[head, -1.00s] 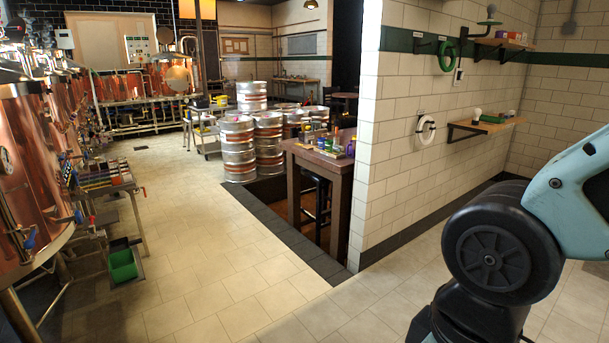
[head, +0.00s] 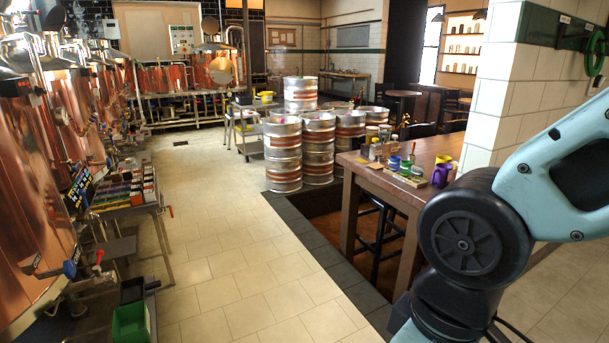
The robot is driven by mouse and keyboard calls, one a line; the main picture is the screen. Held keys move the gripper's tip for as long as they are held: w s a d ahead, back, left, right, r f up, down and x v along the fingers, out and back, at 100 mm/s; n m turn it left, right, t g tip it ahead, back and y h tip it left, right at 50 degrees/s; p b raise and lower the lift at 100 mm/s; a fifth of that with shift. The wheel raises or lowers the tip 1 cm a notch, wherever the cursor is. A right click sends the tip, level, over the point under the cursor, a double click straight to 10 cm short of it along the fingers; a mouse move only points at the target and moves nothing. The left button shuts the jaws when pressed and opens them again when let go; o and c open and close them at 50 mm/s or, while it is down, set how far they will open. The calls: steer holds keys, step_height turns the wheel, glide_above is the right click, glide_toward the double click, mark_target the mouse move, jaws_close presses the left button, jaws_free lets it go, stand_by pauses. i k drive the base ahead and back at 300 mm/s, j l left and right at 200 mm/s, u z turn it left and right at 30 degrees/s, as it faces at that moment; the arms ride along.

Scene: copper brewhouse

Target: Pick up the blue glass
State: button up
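I cannot pick out the blue glass for certain at this size. A group of small items stands on the wooden table (head: 425,154) right of the middle. Among them are a small blue-and-green item (head: 394,163), a similar green-topped one (head: 406,167) beside it, and a purple item (head: 440,176) near the right end of the group. My arm's blue and black links fill the lower right and hide part of the table. My gripper is out of view.
Steel kegs (head: 283,155) stand stacked left of the table. A dark-edged floor recess (head: 325,222) lies before it, with a dark stool (head: 378,232) under the table. Copper tanks and a rack (head: 128,188) line the left. The tiled floor (head: 225,260) between is clear.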

mark_target(395, 161)
steer(key=i, duration=2.15)
steer(key=i+j+z, duration=0.1)
steer(key=i+z, duration=0.3)
steer(key=i, duration=0.15)
steer(key=i+j+z, duration=0.25)
steer(key=i+z, duration=0.15)
steer(key=i+j+z, duration=0.85)
steer(key=i+j, duration=0.1)
steer(key=j, duration=0.1)
